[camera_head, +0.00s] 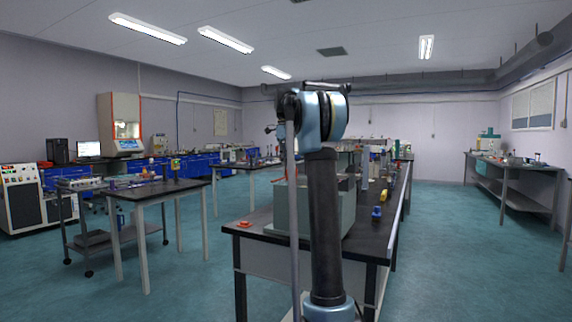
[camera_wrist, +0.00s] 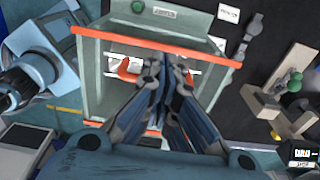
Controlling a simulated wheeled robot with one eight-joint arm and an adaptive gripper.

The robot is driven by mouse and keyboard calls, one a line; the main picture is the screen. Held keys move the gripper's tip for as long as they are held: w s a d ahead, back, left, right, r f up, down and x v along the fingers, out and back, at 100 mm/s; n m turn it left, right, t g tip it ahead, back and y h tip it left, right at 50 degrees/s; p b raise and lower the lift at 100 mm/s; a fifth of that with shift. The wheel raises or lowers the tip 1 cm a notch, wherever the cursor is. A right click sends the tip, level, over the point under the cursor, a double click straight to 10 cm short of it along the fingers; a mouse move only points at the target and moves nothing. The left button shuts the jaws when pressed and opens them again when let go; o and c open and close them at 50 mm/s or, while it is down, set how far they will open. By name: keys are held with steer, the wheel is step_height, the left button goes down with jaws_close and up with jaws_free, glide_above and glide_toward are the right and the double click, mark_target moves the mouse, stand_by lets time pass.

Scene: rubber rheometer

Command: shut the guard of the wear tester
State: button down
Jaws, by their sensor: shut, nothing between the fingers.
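The wear tester is a grey-green machine; its housing (camera_head: 278,208) stands on the dark bench, partly hidden behind my arm in the head view. In the wrist view its panel (camera_wrist: 190,18) has a label and a green knob. The guard (camera_wrist: 108,37) shows there as a frame with a long orange edge, and a second orange strip lies lower. How far the guard stands open I cannot tell. My gripper (camera_wrist: 166,72) is shut and empty, its fingertips over the opening below the long orange edge. Contact with the guard is unclear. My gripper is hidden in the head view.
The dark bench (camera_head: 262,218) carries an orange item (camera_head: 244,224) at its near left corner and a small blue item (camera_head: 376,212) at right. In the wrist view a brown and grey fixture (camera_wrist: 290,95) stands right of the tester. Floor (camera_head: 450,260) is clear at right.

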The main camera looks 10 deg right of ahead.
steer(key=shift+r, duration=0.15)
steer(key=shift+r, duration=0.25)
steer(key=w+a+r, duration=0.5)
steer(key=a+r, duration=0.2)
steer(key=r, duration=0.1)
steer(key=shift+w+a+r, duration=0.15)
steer(key=shift+a+r, duration=0.05)
steer(key=shift+r, duration=0.1)
